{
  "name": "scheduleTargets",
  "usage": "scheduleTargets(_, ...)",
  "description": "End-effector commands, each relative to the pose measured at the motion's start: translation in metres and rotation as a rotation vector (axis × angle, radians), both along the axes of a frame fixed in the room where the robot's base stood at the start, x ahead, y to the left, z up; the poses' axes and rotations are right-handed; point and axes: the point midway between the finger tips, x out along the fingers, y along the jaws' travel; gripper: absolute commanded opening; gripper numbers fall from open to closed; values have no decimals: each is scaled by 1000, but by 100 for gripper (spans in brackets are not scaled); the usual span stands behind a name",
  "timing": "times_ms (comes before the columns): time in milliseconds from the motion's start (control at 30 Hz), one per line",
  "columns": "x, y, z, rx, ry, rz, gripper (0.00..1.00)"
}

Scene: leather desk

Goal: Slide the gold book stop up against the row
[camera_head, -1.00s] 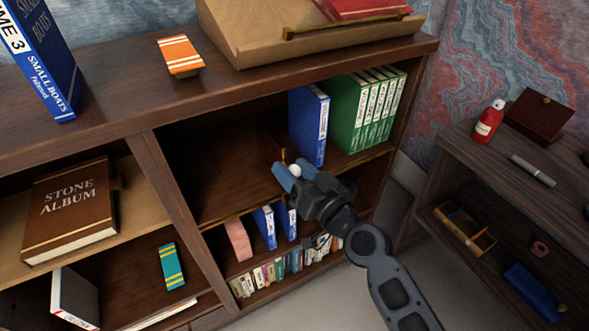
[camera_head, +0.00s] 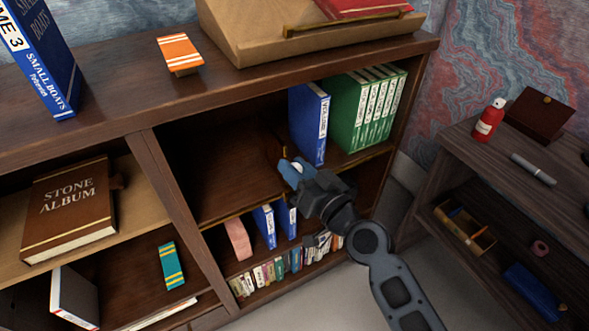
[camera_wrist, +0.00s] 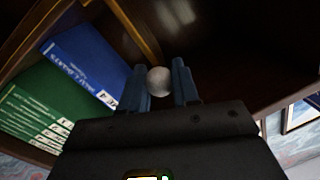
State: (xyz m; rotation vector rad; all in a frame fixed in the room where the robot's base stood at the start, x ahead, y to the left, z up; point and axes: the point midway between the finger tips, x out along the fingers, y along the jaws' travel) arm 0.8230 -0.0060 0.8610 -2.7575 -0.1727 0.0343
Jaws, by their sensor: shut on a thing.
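My gripper (camera_head: 291,170) reaches into the open middle shelf bay from the front. Its two blue fingers are shut on a pale round knob (camera_wrist: 158,81), which appears to belong to the gold book stop. The stop shows as a thin gold-brown strip (camera_wrist: 140,30) beyond the knob in the wrist view; in the head view it is mostly dark and hidden behind the fingers. The row stands to its right: a blue book (camera_head: 309,124) at the near end, then several green volumes (camera_head: 365,108), all upright. A gap appears between the stop and the blue book.
The bay floor (camera_head: 222,200) left of my gripper is bare. A wooden divider (camera_head: 175,185) bounds it on the left. The shelf below holds small books (camera_head: 264,227). A side table (camera_head: 465,150) with a red bottle (camera_head: 488,121) stands at the right.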

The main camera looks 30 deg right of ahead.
Motion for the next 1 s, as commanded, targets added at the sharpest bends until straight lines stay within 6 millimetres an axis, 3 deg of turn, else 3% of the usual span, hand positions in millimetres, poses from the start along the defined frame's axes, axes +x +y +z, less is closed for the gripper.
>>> scheduleTargets(167,0,-22,-5,-2,-4,-5,0)
scheduleTargets(700,0,-135,-4,-3,-4,-7,0)
scheduleTargets(1000,0,-165,-1,-1,-1,-4,0)
